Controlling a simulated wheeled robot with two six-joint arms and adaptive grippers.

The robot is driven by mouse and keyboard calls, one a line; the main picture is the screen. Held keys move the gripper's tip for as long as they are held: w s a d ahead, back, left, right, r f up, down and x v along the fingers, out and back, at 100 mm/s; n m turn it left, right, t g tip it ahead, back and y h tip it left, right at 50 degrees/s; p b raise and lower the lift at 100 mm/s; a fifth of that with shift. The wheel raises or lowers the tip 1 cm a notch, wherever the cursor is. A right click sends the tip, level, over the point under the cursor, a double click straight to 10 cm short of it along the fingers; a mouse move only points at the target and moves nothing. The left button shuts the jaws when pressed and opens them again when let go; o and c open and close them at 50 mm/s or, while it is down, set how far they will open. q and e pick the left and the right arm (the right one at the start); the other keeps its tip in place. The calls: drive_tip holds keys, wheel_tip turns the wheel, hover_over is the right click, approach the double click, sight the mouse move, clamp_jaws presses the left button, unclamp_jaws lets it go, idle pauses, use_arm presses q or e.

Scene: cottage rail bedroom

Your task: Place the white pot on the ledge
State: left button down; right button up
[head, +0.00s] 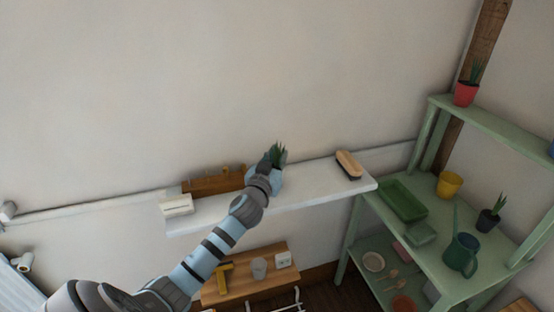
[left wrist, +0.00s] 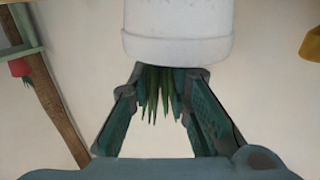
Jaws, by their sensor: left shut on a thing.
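The white pot (left wrist: 178,30) holds a spiky green plant and fills the top middle of the left wrist view, which shows it upside down. In the head view the plant (head: 278,154) rises above my left gripper (head: 266,168), and the pot is partly hidden by it. My left gripper (left wrist: 172,75) is shut on the pot near its rim, with the leaves between its fingers. The white ledge (head: 315,185) runs along the wall. The pot is at the ledge's middle; I cannot tell whether its base touches. My right gripper is not in view.
On the ledge, a wooden rack (head: 215,184) and a white box (head: 177,206) stand left of the pot, and a brush (head: 349,165) lies to the right. Bare ledge shows between pot and brush. A green shelf unit (head: 445,260) stands at right; a small wooden shelf (head: 240,285) is below.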

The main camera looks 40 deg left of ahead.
use_arm(q)
drive_tip(key=c, duration=1.5)
unclamp_jaws()
drive_tip(key=v, duration=1.2)
drive_tip(key=shift+r, duration=0.1)
